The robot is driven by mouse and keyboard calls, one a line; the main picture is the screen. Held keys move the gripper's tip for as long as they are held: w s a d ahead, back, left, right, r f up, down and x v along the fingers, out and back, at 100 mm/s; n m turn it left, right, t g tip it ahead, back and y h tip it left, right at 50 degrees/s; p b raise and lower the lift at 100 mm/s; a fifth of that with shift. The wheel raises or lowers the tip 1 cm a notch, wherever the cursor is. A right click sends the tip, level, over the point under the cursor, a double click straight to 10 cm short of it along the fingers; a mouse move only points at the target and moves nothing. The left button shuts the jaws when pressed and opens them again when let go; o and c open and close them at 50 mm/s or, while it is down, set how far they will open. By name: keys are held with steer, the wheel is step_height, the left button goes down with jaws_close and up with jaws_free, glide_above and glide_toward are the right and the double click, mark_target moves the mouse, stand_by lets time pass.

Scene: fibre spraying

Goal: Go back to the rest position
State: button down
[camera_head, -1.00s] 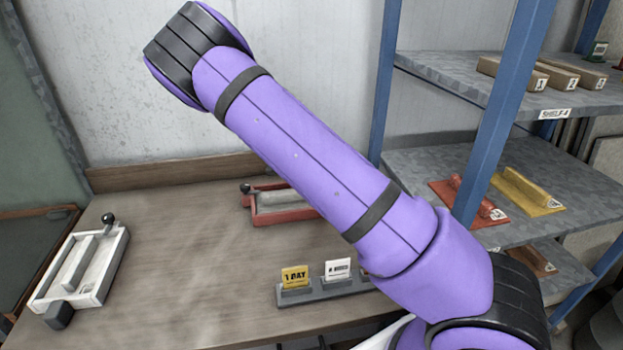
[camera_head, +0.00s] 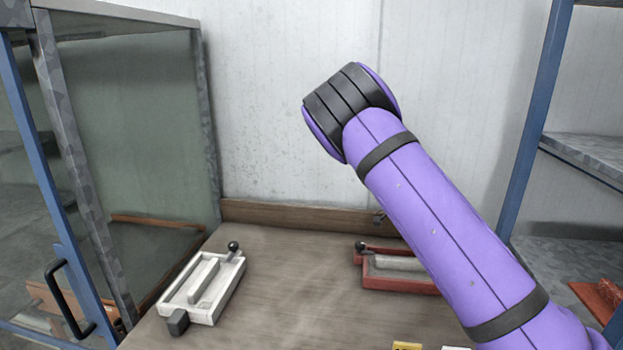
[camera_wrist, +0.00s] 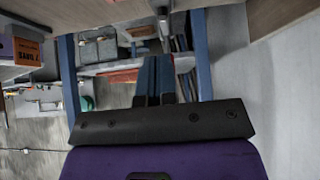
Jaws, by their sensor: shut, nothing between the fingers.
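My purple arm rises from the lower right in the head view, with its black-banded elbow in front of the white wall. In that view the gripper is out of the picture. In the wrist view my gripper (camera_wrist: 154,97) shows as two dark fingers close together beyond a black bracket. The fingers are shut with nothing between them, and they are clear of any surface that I can see.
A white tray-like fixture (camera_head: 222,297) and a red one (camera_head: 399,289) stand on the wooden table (camera_head: 300,318). A glass-sided cabinet (camera_head: 150,130) is at left. A blue-posted shelf (camera_head: 537,125) is at right. In the wrist view the surroundings appear tilted.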

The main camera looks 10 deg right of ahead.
steer(key=s+a+r+n+t+y, duration=0.25)
steer(key=s+r+n+y, duration=0.2)
steer(key=s+r, duration=0.5)
steer(key=s+a+r+n+t+y, duration=0.1)
steer(key=s+a+r+n+y, duration=0.2)
steer(key=s+r+n, duration=0.5)
steer(key=s+a+r+n+t, duration=0.2)
steer(key=s+r+n, duration=0.2)
steer(key=s, duration=0.6)
steer(key=s+a+r+n+t, duration=0.2)
steer(key=s+r+n, duration=0.2)
steer(key=s, duration=0.7)
steer(key=shift+a+r+n, duration=0.35)
steer(key=shift+r, duration=0.3)
